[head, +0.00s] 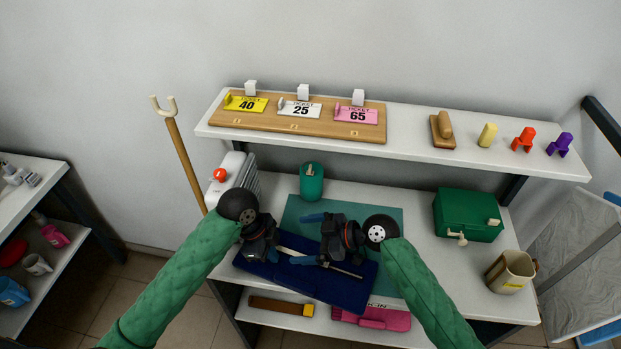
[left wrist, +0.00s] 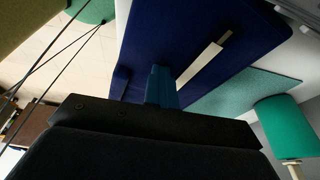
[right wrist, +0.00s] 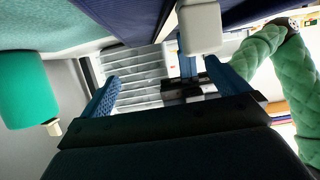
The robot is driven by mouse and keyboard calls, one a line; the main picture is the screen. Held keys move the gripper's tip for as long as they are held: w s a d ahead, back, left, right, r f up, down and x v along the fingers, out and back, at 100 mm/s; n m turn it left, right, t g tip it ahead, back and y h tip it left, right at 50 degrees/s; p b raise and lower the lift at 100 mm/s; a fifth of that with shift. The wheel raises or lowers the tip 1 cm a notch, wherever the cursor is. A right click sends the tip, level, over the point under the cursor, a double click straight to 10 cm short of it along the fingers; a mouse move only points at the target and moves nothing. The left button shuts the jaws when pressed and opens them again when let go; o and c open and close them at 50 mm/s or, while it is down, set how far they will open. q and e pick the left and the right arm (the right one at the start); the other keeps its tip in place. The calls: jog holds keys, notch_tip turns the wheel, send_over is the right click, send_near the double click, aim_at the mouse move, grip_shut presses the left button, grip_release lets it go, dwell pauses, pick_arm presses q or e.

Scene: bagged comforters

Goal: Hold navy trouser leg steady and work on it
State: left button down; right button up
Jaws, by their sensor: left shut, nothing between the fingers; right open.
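The navy trouser leg (head: 335,290) lies flat on the bench, partly over a teal mat (head: 390,218). A thin pale strip (head: 345,271) lies across it; it also shows on the navy cloth in the left wrist view (left wrist: 200,63). My left gripper (head: 271,256) is shut and empty at the cloth's left part; whether it touches the cloth I cannot tell. My right gripper (head: 308,239) is open, its blue fingers pointing left above the cloth and mat. In the right wrist view a white block (right wrist: 200,27) shows by one finger, with my left gripper beyond.
A white ridged appliance (head: 237,172) and a green cylinder (head: 311,181) stand behind. A shelf (head: 410,118) with a ticket board (head: 300,122) overhangs the back. A wooden pole (head: 185,155) leans at left.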

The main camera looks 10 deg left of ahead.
jog(key=shift+w+d+f, duration=0.1)
jog(key=shift+f, duration=0.05)
jog(key=shift+w+r, duration=0.25)
jog(key=c, duration=0.6)
jog(key=shift+n, duration=0.6)
jog(key=w+r, duration=0.4)
jog(key=shift+w+d+r, duration=0.2)
jog(key=shift+d+r, duration=0.15)
jog(key=shift+r, duration=0.05)
jog(key=c, duration=1.5)
jog(key=r+n, duration=0.1)
jog(key=r+n+h, duration=0.1)
jog(key=r, duration=0.1)
jog(key=r+h, duration=0.1)
jog(key=shift+s+a+r+n, duration=0.15)
jog(key=shift+s+a+n, duration=0.15)
jog(key=shift+a+n, duration=0.1)
grip_shut()
jog(key=s+d+f+m+h, duration=0.4)
jog(key=s+d+m+h, duration=0.2)
jog(key=s+d+h, duration=0.1)
jog(key=shift+s+d+f+m+t+h, duration=0.3)
jog(key=shift+s+d+f+t+h, duration=0.15)
jog(key=shift+s, duration=0.35)
